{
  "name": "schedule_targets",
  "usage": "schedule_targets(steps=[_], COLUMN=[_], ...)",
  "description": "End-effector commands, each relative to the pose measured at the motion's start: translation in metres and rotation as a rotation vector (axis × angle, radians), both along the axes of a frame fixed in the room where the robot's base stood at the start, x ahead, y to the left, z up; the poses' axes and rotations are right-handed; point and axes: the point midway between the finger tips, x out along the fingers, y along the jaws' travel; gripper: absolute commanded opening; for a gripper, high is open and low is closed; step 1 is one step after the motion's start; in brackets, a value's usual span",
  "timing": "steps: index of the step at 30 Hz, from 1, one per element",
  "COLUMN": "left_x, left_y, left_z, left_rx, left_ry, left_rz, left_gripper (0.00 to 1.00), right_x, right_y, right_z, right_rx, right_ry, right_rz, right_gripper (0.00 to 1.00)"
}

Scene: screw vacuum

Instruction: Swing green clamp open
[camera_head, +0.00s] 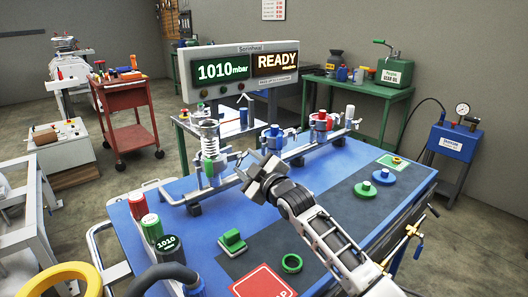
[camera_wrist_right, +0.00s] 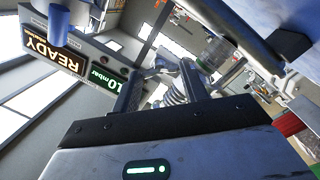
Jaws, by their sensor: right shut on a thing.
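How far the clamp is swung is hard to tell. My left gripper is not in view.
Blue (camera_head: 273,138) and red (camera_head: 321,124) clamp units stand farther along the rail. A display (camera_head: 240,70) reads 1010 mbar and READY behind. A green block (camera_head: 232,242), green ring (camera_head: 291,263) and blue and green knobs (camera_head: 383,177) lie on the table.

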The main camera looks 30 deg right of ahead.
Motion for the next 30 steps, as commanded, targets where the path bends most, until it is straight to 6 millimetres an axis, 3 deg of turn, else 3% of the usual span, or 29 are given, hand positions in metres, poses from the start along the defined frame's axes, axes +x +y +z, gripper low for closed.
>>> schedule_targets(steps=[1, 7, 18, 19, 21, 30], left_x=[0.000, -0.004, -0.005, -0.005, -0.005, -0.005], left_y=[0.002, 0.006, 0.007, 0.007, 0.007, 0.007], left_z=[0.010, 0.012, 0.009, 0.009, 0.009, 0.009], left_rx=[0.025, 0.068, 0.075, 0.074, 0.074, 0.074], left_ry=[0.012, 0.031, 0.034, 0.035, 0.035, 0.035], left_rz=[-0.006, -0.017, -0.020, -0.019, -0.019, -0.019], left_gripper=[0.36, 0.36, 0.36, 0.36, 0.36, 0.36], right_x=[-0.009, -0.027, -0.030, -0.030, -0.030, -0.032], right_y=[0.005, 0.021, 0.026, 0.026, 0.026, 0.021], right_z=[0.006, 0.001, -0.002, -0.002, -0.003, -0.004], right_rx=[-0.001, 0.000, 0.005, 0.005, 0.004, 0.002], right_ry=[0.011, 0.009, 0.004, 0.005, 0.005, 0.011], right_rz=[0.004, 0.012, 0.016, 0.016, 0.015, 0.009], right_gripper=[0.03, 0.03, 0.00, 0.35, 0.53, 0.53])
